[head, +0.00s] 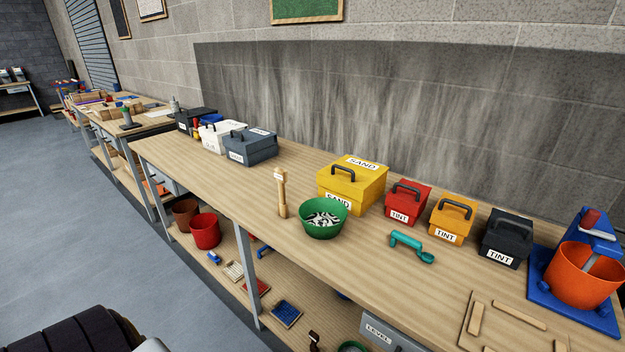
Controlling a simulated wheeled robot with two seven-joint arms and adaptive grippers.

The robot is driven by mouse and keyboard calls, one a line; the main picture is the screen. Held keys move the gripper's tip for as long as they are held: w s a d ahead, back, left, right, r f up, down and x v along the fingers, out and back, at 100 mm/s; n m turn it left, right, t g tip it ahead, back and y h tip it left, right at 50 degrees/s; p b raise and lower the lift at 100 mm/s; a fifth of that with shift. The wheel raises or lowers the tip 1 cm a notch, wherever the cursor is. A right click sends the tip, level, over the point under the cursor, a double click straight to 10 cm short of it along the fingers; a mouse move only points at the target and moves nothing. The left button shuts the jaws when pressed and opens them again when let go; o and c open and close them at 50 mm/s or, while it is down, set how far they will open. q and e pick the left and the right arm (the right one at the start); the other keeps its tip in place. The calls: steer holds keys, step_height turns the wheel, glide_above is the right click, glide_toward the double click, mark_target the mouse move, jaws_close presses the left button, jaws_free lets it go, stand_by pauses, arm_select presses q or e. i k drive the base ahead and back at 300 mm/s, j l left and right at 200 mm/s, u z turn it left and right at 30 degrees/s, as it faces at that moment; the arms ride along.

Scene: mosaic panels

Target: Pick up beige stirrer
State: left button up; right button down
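The beige stirrer (282,196) stands upright on the long wooden workbench (385,290), just left of a green bowl (324,230). It looks like a light wooden stick with a wider lower part and a small pale label near its top. It appears apart from the bowl, though the gap is narrow. The green bowl holds black and white pieces. Neither of my grippers is in the head view.
A yellow SAND box (352,190) stands behind the bowl. TINT boxes in red (408,203), orange (453,218) and dark grey (506,238) stand to its right. A turquoise scoop (411,245) lies in front of them. Left of the stirrer the bench is clear up to a grey box (249,149).

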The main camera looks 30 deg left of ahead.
mark_target(280, 174)
steer(key=u, duration=1.35)
